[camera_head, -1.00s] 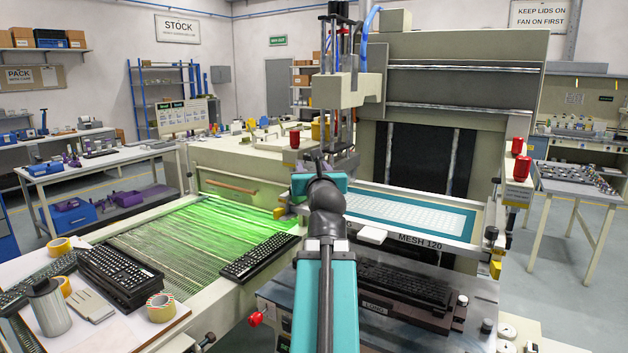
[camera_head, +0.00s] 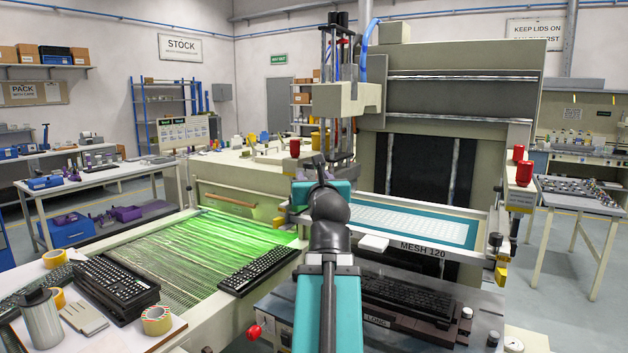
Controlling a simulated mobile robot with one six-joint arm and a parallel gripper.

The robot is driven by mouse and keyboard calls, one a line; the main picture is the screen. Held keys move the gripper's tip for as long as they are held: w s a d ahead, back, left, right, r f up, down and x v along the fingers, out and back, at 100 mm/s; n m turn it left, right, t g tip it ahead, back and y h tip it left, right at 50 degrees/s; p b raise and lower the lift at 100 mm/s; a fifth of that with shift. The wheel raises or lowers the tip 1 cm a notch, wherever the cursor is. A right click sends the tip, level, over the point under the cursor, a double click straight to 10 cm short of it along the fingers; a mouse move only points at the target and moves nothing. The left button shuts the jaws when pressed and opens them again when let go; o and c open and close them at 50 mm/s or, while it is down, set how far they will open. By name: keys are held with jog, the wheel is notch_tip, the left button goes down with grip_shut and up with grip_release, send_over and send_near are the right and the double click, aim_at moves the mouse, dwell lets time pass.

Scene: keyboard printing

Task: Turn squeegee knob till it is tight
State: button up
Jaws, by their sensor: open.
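My teal and black arm rises through the middle of the head view. My gripper (camera_head: 320,168) is only partly seen at the dark far end of the wrist, in front of the print head; its jaws are open but their tips are hard to make out. The printing press stands beyond, with its pale print head (camera_head: 345,98) on dark upright rods. The squeegee under the head is mostly hidden behind my wrist, and I cannot make out its knob. The teal-framed screen (camera_head: 467,233), marked MESH 120, lies right of my wrist.
A black keyboard (camera_head: 408,294) lies below the screen. A green-lit conveyor (camera_head: 200,255) runs at left, with a keyboard (camera_head: 259,270) along its edge. At bottom left, a table holds stacked keyboards (camera_head: 117,284), tape rolls (camera_head: 157,320) and a metal canister (camera_head: 43,320).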

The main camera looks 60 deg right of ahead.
jog(key=n+t+y, duration=0.4)
jog(key=y, duration=0.1)
send_near(309, 166)
jog(key=d, duration=0.1)
jog(key=shift+w+d+f, duration=0.15)
jog(key=shift+w+f, duration=0.2)
jog(key=shift+w, duration=0.15)
dwell(0.3)
jog(key=p+x, duration=0.2)
jog(key=x, duration=1.2)
jog(key=shift+r+p, duration=0.25)
jog(key=shift+p, duration=0.15)
